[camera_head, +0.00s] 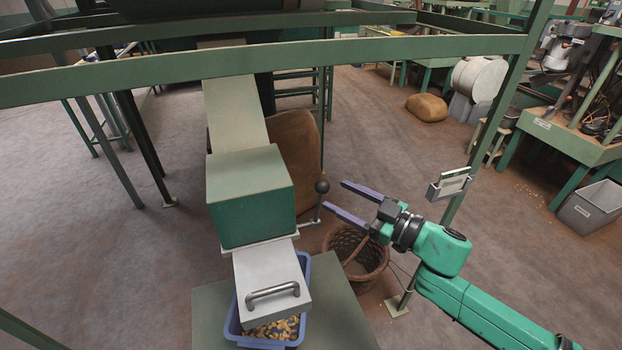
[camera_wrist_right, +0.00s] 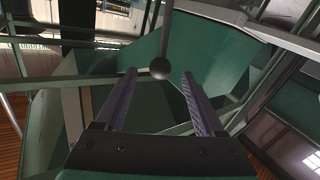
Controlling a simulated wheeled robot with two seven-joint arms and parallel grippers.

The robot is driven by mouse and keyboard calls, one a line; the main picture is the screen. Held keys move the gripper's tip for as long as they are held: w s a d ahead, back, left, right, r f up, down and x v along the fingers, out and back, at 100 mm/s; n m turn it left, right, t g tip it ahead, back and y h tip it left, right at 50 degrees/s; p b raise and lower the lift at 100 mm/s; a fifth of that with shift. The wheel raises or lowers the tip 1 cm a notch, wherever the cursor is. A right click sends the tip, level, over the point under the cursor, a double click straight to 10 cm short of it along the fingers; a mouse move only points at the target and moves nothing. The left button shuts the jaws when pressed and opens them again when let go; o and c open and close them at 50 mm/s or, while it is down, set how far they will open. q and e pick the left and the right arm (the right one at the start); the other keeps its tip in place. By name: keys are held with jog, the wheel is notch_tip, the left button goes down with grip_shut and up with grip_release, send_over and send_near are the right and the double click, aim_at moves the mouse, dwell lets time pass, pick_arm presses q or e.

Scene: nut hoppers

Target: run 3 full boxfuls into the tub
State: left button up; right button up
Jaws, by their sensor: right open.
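A green box (camera_head: 255,222) sits at the foot of a sloping pale chute (camera_head: 237,112). A lever with a dark ball knob (camera_head: 321,186) stands at its right side. A pale metal spout or cover with a bar handle (camera_head: 272,282) sticks out below the box, over the blue tub (camera_head: 232,325). Nuts (camera_head: 277,330) show in the tub's front part; the rest is hidden. My right gripper (camera_head: 336,196) is open and empty, its fingertips just right of the knob. In the right wrist view the knob (camera_wrist_right: 160,68) appears between the fingertips (camera_wrist_right: 158,75); contact is not visible.
A wicker basket (camera_head: 357,258) stands on the floor below my right gripper. A brown sack (camera_head: 293,150) is behind the box. Green frame rails cross above, and a post with a small holder (camera_head: 449,185) rises at right. Open floor lies left.

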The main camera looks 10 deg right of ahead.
jog(key=p, duration=0.2)
send_over(319, 207)
jog(key=a, duration=0.1)
jog(key=shift+w+a, duration=0.35)
jog(key=shift+w, duration=0.25)
jog(key=shift+s, duration=0.1)
grip_shut()
dwell(0.7)
